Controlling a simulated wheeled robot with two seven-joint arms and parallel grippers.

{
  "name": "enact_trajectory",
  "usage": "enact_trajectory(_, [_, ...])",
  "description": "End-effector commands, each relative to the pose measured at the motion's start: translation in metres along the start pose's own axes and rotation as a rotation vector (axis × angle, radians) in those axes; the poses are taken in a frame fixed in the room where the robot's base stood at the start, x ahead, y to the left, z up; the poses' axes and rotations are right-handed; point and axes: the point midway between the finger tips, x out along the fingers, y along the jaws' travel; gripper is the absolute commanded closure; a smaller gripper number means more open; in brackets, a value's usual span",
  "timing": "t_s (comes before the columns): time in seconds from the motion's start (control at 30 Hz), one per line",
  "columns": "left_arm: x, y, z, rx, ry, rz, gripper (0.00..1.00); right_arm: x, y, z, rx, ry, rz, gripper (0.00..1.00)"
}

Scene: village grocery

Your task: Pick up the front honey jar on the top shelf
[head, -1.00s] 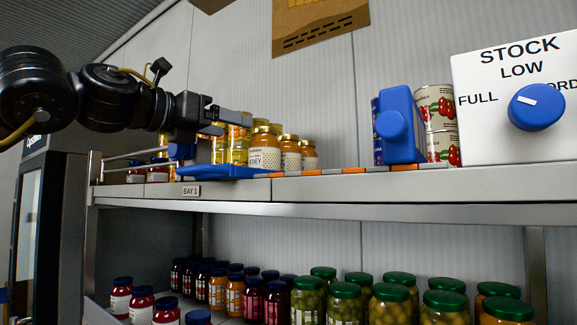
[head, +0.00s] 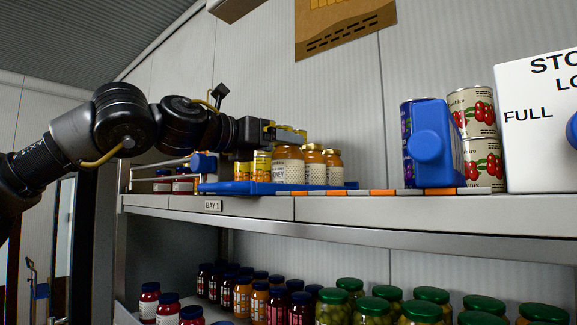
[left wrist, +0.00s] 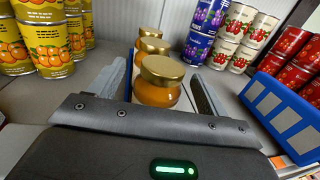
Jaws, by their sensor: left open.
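The front honey jar (head: 289,168) has a gold lid and a pale label, and stands upright on the top shelf. Two more honey jars (head: 313,168) stand in a row behind it. My left gripper (head: 286,134) is at the front jar's upper part. In the left wrist view the jar (left wrist: 158,92) is between the two open fingers, with its gold lid facing me. I cannot tell whether either finger touches it. The other honey jars (left wrist: 150,47) line up beyond it. My right gripper is not in view.
A blue tray (head: 235,188) lies at the shelf edge by the jars. Yellow cans (left wrist: 50,45) stand left of the gripper in the wrist view. A blue block with a knob (head: 432,145) and stacked cans (head: 475,112) stand to the right. Lidded jars fill the lower shelf.

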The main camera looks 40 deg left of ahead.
Motion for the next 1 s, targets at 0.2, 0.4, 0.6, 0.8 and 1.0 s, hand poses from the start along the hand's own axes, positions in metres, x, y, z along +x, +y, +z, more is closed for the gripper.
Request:
enact_trajectory(0.2, [0.016, -0.002, 0.003, 0.0, 0.004, -0.002, 0.23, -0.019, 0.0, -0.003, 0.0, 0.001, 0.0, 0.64])
enact_trajectory(0.4, [0.042, -0.002, 0.0, 0.0, 0.004, -0.001, 0.23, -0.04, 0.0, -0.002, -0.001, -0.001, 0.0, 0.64])
enact_trajectory(0.6, [0.052, -0.002, -0.003, 0.0, -0.001, -0.001, 0.23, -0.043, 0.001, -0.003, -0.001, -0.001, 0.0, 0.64])
enact_trajectory(0.8, [0.052, -0.003, -0.004, 0.0, -0.001, -0.001, 0.27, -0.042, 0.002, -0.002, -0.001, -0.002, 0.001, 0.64])
enact_trajectory(1.0, [0.052, -0.003, -0.004, 0.0, -0.001, -0.001, 0.53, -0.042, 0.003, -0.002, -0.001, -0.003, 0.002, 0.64])
